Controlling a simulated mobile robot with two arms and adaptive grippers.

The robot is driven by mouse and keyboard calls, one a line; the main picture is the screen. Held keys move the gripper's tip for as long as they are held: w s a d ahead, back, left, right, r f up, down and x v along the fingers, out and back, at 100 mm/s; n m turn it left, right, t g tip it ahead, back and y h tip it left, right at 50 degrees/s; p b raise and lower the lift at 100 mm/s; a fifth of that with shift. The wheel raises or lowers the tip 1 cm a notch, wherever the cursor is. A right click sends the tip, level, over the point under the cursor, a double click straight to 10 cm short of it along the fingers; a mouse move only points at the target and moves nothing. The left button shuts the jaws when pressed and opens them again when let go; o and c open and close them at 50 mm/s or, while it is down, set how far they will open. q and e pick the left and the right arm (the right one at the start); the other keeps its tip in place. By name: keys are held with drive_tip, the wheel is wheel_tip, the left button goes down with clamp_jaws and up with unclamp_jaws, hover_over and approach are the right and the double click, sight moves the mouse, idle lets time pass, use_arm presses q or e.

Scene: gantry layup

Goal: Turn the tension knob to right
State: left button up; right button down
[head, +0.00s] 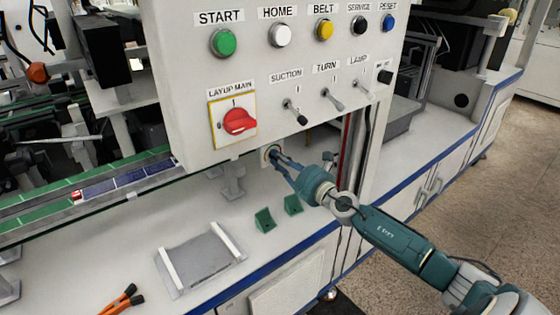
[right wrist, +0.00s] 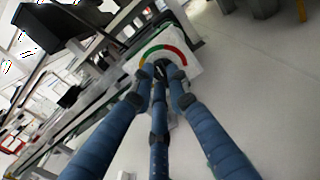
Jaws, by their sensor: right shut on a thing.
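The tension knob (right wrist: 161,66) is a small dark knob on a white plate (right wrist: 190,64) with a green, yellow and red arc. In the right wrist view, my right gripper (right wrist: 161,74) has its blue fingers closed around the knob, hiding most of it. In the head view, the right gripper (head: 275,157) reaches in from the lower right to the knob's plate (head: 265,151), just below the control panel. The knob's pointer direction cannot be made out. My left gripper is in neither view.
The control panel (head: 285,70) hangs right above the gripper, with labelled buttons, toggle switches and a red LAYUP MAIN switch (head: 239,121). Two green wedge blocks (head: 264,220), a grey tray (head: 200,262) and orange-handled pliers (head: 122,299) lie on the bench below.

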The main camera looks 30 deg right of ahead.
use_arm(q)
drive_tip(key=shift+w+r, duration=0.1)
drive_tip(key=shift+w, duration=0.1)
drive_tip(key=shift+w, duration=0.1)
use_arm(e)
drive_tip(key=c, duration=1.7)
unclamp_jaws()
drive_tip(key=s, duration=0.8)
drive_tip(key=s+d, duration=0.1)
drive_tip(key=s, duration=0.3)
